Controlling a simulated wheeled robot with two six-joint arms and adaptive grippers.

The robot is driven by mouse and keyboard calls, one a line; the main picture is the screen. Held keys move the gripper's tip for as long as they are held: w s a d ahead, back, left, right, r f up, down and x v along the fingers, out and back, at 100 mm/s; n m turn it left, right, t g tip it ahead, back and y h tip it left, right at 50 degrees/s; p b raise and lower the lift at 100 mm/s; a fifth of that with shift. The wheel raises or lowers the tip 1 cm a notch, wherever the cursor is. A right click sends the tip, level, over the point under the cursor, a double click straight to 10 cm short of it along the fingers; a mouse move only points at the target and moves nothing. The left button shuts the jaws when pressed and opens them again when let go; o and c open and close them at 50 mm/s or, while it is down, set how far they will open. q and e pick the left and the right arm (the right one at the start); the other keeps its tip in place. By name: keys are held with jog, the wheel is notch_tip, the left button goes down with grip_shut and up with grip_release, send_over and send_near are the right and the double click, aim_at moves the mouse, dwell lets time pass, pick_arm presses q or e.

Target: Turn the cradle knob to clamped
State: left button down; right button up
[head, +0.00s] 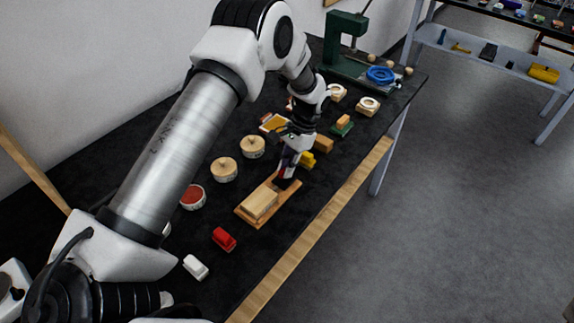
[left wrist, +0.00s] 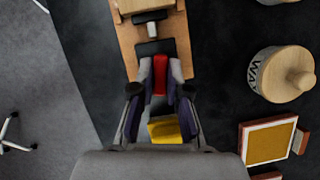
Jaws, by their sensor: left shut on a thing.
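The wooden cradle (head: 243,212) lies on the dark bench with a pale wooden block (head: 260,204) on it. In the left wrist view the cradle (left wrist: 128,45) runs up from the fingers, with a black part and a small grey post (left wrist: 152,29) on it. My left gripper (head: 287,172) is down at the cradle's far end. In the left wrist view its fingers (left wrist: 160,78) are shut on a red piece, seemingly the cradle knob (left wrist: 160,70). The fingers hide its base, and I cannot read its setting. My right gripper is not in view.
Lidded round jars (head: 224,169) stand left of the cradle. A red block (head: 224,239) and a white block (head: 195,267) lie nearer. A yellow block (left wrist: 166,131) is close by the fingers. The bench's wooden edge (head: 318,225) is at right.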

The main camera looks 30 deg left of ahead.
pick_arm(q)
jog(key=shift+s+f+n+h, duration=0.2)
jog(key=shift+n+h, duration=0.3)
jog(key=shift+n, duration=0.6)
jog(key=c, duration=1.2)
grip_release()
jog(key=shift+w, duration=0.1)
jog(key=shift+o, duration=0.2)
jog(key=shift+r, duration=0.1)
jog(key=shift+w+r, duration=0.1)
jog(key=v, duration=1.1)
jog(key=shift+w+r, duration=0.2)
jog(key=shift+r, duration=0.1)
jog(key=shift+a, duration=0.1)
